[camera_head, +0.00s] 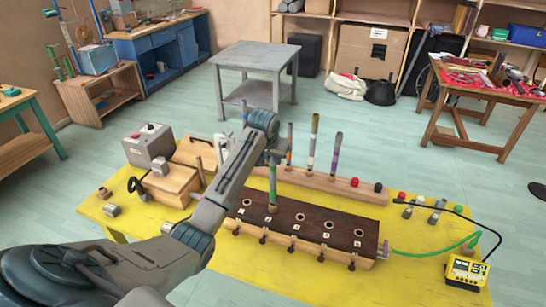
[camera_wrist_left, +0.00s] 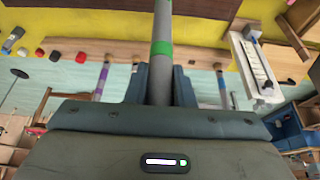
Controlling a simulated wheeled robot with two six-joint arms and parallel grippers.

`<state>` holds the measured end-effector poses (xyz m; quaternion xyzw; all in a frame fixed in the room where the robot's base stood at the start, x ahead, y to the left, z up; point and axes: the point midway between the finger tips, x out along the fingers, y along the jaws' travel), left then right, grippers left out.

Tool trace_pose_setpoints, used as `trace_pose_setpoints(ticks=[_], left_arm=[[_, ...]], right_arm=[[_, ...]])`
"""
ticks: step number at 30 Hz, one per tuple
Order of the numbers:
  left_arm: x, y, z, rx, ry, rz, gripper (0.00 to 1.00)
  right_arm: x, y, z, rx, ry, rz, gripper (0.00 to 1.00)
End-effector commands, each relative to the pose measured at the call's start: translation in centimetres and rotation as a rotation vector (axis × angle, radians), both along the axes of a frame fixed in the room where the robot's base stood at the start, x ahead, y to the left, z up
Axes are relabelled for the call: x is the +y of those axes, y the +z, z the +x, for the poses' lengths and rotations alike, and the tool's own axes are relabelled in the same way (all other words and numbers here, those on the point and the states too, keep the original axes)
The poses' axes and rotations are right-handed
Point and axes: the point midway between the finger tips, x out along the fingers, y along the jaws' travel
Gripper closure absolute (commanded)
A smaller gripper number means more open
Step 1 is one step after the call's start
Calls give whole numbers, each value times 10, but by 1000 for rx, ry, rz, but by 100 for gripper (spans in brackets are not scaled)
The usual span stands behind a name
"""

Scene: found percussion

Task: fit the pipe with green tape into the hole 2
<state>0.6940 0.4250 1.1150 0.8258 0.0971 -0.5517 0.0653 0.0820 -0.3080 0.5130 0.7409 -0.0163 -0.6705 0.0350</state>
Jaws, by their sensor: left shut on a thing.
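The pipe with green tape (camera_head: 272,184) is a grey, upright tube with a green band. My left gripper (camera_head: 274,156) is shut on its upper part. In the left wrist view the pipe (camera_wrist_left: 161,75) runs between the fingers, with the green band (camera_wrist_left: 161,48) beyond them. The dark brown block (camera_head: 315,227) has a row of holes along its top. The pipe's lower end meets the top at the second position from the left, hiding that hole. I cannot tell how deep it is inserted. The hole labels are too small to read. My right gripper is not in view.
Behind the block, a wooden rack (camera_head: 355,189) holds several upright pipes, including a yellow-banded one (camera_head: 313,143) and a purple-banded one (camera_head: 336,152). Wooden boxes (camera_head: 170,186) stand left on the yellow table (camera_head: 230,272). A yellow device (camera_head: 466,270) with cables is at right.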

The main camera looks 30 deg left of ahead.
Motion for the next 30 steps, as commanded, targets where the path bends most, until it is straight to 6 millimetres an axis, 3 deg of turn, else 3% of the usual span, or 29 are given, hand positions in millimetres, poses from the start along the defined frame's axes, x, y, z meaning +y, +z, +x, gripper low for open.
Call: trace_pose_setpoints(ticks=[4,5,9,20,30], left_arm=[[0,-3,0,1,0,0,100],[0,-3,0,1,0,0,76],[0,-3,0,1,0,0,53],[0,2,-2,-1,0,1,53],[-5,59,-25,-5,-1,2,53]], right_arm=[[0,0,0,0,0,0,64],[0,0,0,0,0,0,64],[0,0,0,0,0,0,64],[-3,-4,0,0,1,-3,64],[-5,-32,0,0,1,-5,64]])
